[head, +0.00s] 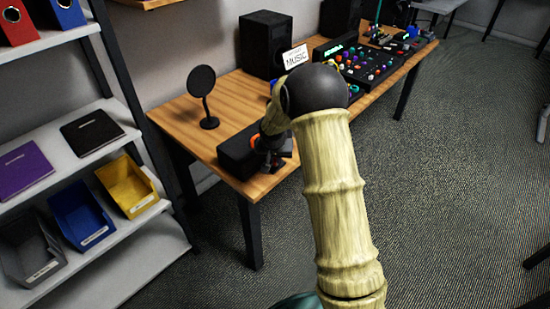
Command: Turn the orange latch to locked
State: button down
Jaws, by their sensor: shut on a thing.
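A black box (236,158) sits on the near left end of the wooden table. The orange latch (254,141) shows as a small orange patch at the box's right side, next to my gripper. My gripper (265,150) is at that side of the box and is shut on the latch. My arm and wrist cover much of this spot. The fingertips are small and dark, and the latch's exact angle cannot be told.
A round black disc on a stand (202,85) rises behind the box. A speaker (265,44), a "MUSIC" card (295,57) and a mixer (362,66) stand farther along the table (184,112). A shelf (95,155) with bins is at left.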

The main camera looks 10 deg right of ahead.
jog(key=shift+d+p, duration=0.1)
jog(key=shift+p, duration=0.2)
jog(key=n+p, duration=0.1)
jog(key=n+y+p, duration=0.1)
jog(key=n+p, duration=0.1)
jog(key=shift+d+r+p, duration=0.25)
jog(key=shift+r+p, duration=0.05)
jog(key=shift+p, duration=0.1)
jog(key=n+p, duration=0.2)
jog(key=n+y+p, duration=0.1)
jog(key=n+p, duration=0.1)
jog(key=shift+d+y+p, duration=0.15)
jog(key=shift+y+p, duration=0.15)
jog(key=shift+p, duration=0.05)
jog(key=n+p, duration=0.1)
jog(key=n+y+p, duration=0.1)
jog(key=n+p, duration=0.1)
jog(key=shift+w+d+f+g, duration=0.1)
jog(key=shift+w+f+g, duration=0.05)
jog(key=shift+f+g, duration=0.15)
jog(key=shift+n, duration=0.3)
jog(key=c, duration=1.8)
grip_release()
jog(key=shift+o, duration=0.2)
